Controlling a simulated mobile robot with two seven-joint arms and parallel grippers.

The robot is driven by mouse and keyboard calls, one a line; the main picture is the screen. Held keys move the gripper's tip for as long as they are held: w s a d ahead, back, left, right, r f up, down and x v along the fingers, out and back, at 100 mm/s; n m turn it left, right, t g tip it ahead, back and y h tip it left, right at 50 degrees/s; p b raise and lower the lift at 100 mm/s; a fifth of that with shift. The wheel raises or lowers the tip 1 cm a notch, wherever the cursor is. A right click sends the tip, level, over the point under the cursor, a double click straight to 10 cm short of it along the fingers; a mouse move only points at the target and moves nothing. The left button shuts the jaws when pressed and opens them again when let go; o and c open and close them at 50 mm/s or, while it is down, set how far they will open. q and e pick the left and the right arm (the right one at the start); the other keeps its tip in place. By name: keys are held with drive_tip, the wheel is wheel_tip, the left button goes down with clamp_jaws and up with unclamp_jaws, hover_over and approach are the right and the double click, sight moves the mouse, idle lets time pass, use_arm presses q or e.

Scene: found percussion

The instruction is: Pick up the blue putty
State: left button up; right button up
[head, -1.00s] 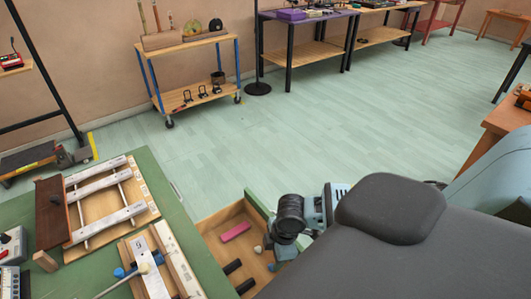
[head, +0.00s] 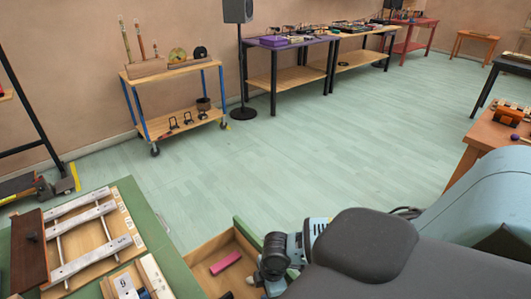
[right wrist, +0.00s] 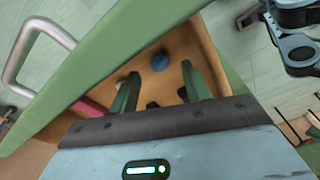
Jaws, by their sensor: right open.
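A round blue lump (right wrist: 160,62), which looks like the blue putty, lies in an open wooden drawer (right wrist: 203,38). My right gripper (right wrist: 160,88) is open above the drawer, and the blue lump shows in the gap between its two green fingers, just beyond their tips in the picture. The gripper appears empty; I cannot tell how high it is above the lump. In the head view my right wrist (head: 275,256) hangs over the right side of the drawer (head: 208,252) and hides the lump. My left gripper is in neither view.
A pink bar (head: 225,263) lies left in the drawer; it also shows in the right wrist view (right wrist: 90,107). A small pale lump (right wrist: 120,84) and dark pieces lie near the fingers. The green drawer front (right wrist: 100,62) has a metal handle (right wrist: 22,52). A green bench (head: 142,203) stands left.

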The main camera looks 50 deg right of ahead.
drive_tip(key=shift+w+a+f, duration=0.1)
drive_tip(key=shift+a+f, duration=0.05)
drive_tip(key=shift+f, duration=1.15)
drive_tip(key=shift+c, duration=0.5)
clamp_jaws()
